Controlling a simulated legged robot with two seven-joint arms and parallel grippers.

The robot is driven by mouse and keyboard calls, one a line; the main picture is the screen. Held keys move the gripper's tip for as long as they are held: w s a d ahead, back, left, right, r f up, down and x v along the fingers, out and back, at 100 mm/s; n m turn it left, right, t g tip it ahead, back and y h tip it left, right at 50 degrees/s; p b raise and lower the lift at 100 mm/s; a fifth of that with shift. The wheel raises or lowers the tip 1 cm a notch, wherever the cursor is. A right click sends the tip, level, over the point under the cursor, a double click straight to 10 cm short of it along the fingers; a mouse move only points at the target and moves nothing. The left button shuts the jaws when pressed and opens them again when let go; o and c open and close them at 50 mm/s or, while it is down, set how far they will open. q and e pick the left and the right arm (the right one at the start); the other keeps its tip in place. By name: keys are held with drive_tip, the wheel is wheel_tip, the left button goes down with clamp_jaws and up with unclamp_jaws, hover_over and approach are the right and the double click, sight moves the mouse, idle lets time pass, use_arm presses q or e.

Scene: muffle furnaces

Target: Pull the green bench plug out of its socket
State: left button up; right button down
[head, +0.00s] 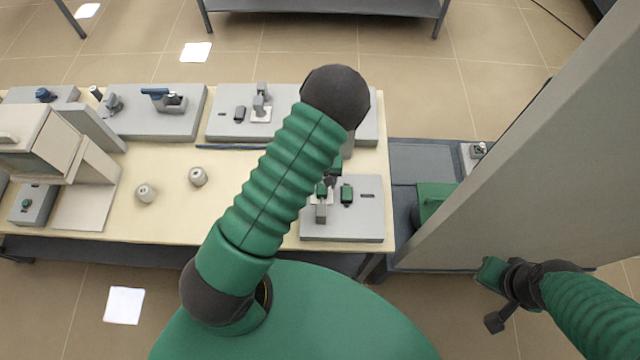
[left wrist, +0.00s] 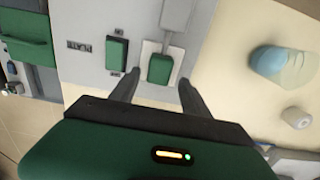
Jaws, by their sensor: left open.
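The green bench plug (left wrist: 159,69) sits on a white socket plate on a grey panel. In the left wrist view it lies between the fingertips of my left gripper (left wrist: 158,78), which is open with one finger on each side. I cannot tell whether the fingers touch it. In the head view the plug (head: 321,189) shows on the grey panel (head: 372,222) at the bench's front right. My left gripper (head: 331,180) is mostly hidden there behind my arm.
A second green block (left wrist: 117,53) sits beside the plug on the same panel, close to one finger. Grey fittings adjoin the socket. A furnace (head: 40,140) and two small round pieces stand on the left of the bench. A tall grey panel (head: 530,180) rises at the right.

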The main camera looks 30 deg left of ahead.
sight(322, 189)
use_arm(q)
drive_tip(key=shift+s+d+f, duration=0.2)
drive_tip(key=shift+d+f, duration=0.35)
drive_tip(key=shift+d, duration=0.05)
drive_tip(key=shift+s+d+f, duration=0.2)
drive_tip(key=shift+d+f, duration=0.3)
drive_tip(key=shift+d, duration=0.05)
drive_tip(key=shift+a, duration=0.1)
drive_tip(key=shift+a+f, duration=0.15)
drive_tip(key=shift+a, duration=0.2)
drive_tip(key=shift+w+a+f, duration=0.1)
drive_tip(key=shift+a+f, duration=0.2)
drive_tip(key=shift+a, duration=0.45)
drive_tip(key=shift+c, duration=1.3)
drive_tip(key=shift+a, duration=0.15)
drive_tip(key=shift+c, duration=2.4)
drive_tip(key=shift+d+r, duration=0.15)
drive_tip(key=shift+d, duration=0.55)
clamp_jaws()
drive_tip(key=shift+d, duration=0.15)
drive_tip(key=shift+a, duration=0.4)
use_arm(e)
drive_tip(key=shift+s+d+r, duration=0.15)
drive_tip(key=shift+s+d, duration=0.05)
drive_tip(key=shift+d, duration=0.3)
use_arm(q)
drive_tip(key=shift+d, duration=0.25)
use_arm(e)
drive_tip(key=shift+d, duration=0.2)
